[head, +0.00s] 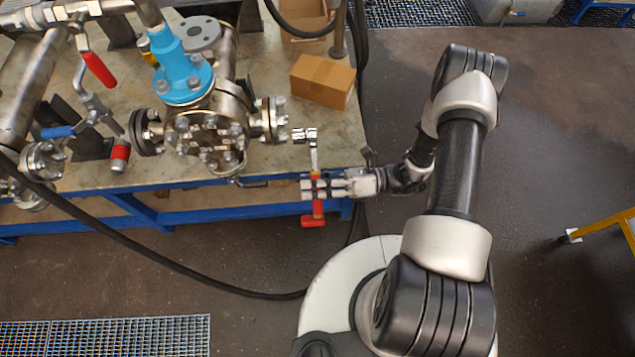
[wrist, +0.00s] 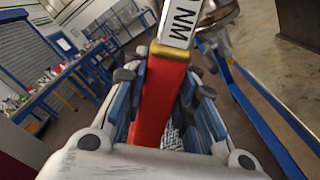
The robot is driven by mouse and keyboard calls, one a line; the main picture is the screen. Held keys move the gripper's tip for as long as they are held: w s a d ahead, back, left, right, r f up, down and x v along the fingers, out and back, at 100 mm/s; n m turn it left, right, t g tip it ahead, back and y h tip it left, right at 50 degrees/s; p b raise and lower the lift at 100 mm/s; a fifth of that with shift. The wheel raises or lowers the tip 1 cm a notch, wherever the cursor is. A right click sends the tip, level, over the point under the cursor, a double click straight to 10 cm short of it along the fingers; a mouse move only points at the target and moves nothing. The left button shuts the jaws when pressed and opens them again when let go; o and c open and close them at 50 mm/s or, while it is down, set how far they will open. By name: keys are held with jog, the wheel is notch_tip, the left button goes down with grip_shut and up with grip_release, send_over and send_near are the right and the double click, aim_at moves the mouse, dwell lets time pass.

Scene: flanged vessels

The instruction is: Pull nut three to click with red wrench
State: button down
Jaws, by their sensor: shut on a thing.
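A red-handled torque wrench (head: 313,183) is held in my gripper (head: 310,190) at the right edge of the bench. Its metal head points up in the picture toward the flange, and its red grip end hangs below the fingers. In the wrist view the red handle (wrist: 160,100) lies between the two finger pads of my gripper (wrist: 168,100), with a brass collar and a shaft marked NM above it. The flange with its nuts (head: 271,119) is just left of the wrench head; a gap shows between them. I cannot tell which nut is nut three.
The flanged vessel with a blue top (head: 184,75) stands on the bench (head: 230,172). A cardboard box (head: 322,80) sits behind the wrench. A black hose (head: 165,268) runs across the front. Open floor lies to the right, with a yellow frame (head: 600,228) at the far right.

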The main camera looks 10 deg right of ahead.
jog(key=shift+a+r, duration=0.1)
jog(key=shift+a, duration=0.05)
jog(key=shift+a, duration=1.1)
